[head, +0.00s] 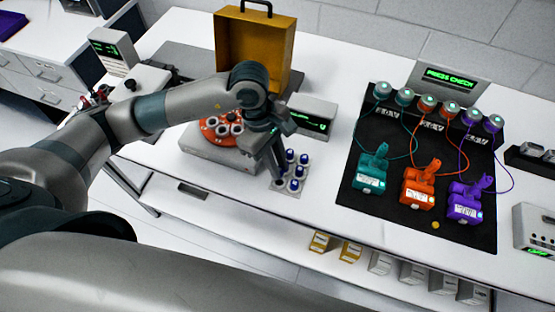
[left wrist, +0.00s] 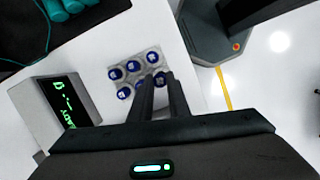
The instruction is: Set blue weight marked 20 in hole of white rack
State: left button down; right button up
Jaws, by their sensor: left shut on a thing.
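The white rack (head: 287,190) stands on the bench and holds several dark blue weights with pale tops (head: 304,158). The rack (left wrist: 113,84) also shows in the left wrist view, with blue weights in two rows. My left gripper (head: 276,176) points down at the rack's left edge. In the left wrist view its two dark fingers (left wrist: 159,80) are closed together over one end of the rack. They are shut on a blue weight (left wrist: 161,77), mostly hidden between the tips. I cannot read the marks, nor tell whether this weight is seated in a hole. My right gripper is not in view.
A grey device with an orange-red round top (head: 222,127) stands left of the rack. A small green display box (head: 312,118) is behind it. A black mat (head: 400,222) with teal, orange and purple devices lies to the right. White bench between rack and mat is clear.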

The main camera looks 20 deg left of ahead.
pick_arm(q)
jog(key=shift+f, duration=1.2)
jog(key=shift+f+b, duration=0.1)
jog(key=shift+b, duration=0.55)
jog(key=shift+f+b, duration=1.05)
jog(key=shift+b, duration=0.65)
jog(key=c, duration=1.6)
grip_release()
jog(key=shift+r, duration=0.1)
